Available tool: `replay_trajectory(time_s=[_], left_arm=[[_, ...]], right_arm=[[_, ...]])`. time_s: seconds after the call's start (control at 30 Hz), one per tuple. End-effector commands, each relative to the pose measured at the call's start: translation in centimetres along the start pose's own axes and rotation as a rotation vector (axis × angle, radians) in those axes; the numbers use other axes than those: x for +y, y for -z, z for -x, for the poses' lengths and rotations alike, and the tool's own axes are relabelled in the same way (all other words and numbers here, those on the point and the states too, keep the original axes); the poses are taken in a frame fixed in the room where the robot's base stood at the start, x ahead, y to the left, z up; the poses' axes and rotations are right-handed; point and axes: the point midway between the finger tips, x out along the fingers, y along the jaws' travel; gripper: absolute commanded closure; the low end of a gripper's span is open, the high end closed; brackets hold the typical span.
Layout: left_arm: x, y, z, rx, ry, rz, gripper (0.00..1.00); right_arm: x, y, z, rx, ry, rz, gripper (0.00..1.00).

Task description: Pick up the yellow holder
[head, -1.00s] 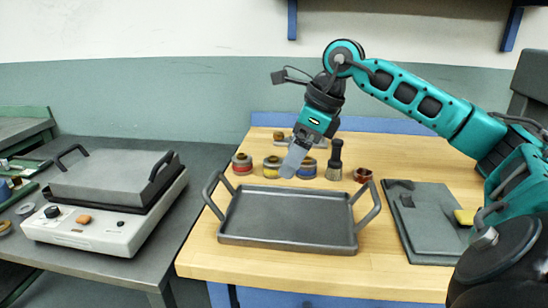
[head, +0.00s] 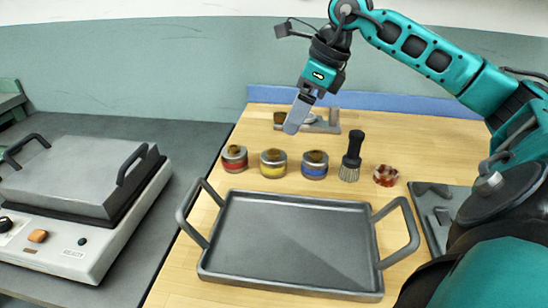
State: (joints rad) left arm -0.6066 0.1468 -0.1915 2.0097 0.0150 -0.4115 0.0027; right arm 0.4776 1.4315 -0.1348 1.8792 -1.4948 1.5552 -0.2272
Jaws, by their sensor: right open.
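The yellow holder (head: 273,165) is a short round grey piece with a yellow band and a brown top. It stands upright on the wooden table behind the tray, between the red-banded holder (head: 235,159) and the blue-banded holder (head: 314,165). My right gripper (head: 292,128) is open and empty, pointing down. In the picture its fingers are above and slightly right of the yellow holder, apart from it; the exact height and depth gap cannot be told. My left gripper is not in view.
A grey tray with two handles (head: 295,245) lies in front of the holders. A brush (head: 351,158) and a mottled red ring (head: 386,175) stand to the right. A grey metal fixture (head: 318,125) is behind the gripper. A lidded machine (head: 75,205) stands at left.

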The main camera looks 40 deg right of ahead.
Motion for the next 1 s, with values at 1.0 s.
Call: replay_trajectory(time_s=[1.0], left_arm=[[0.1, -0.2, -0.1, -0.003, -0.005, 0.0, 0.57]], right_arm=[[0.5, -0.2, -12.1, 0.0, 0.0, 0.001, 0.08]])
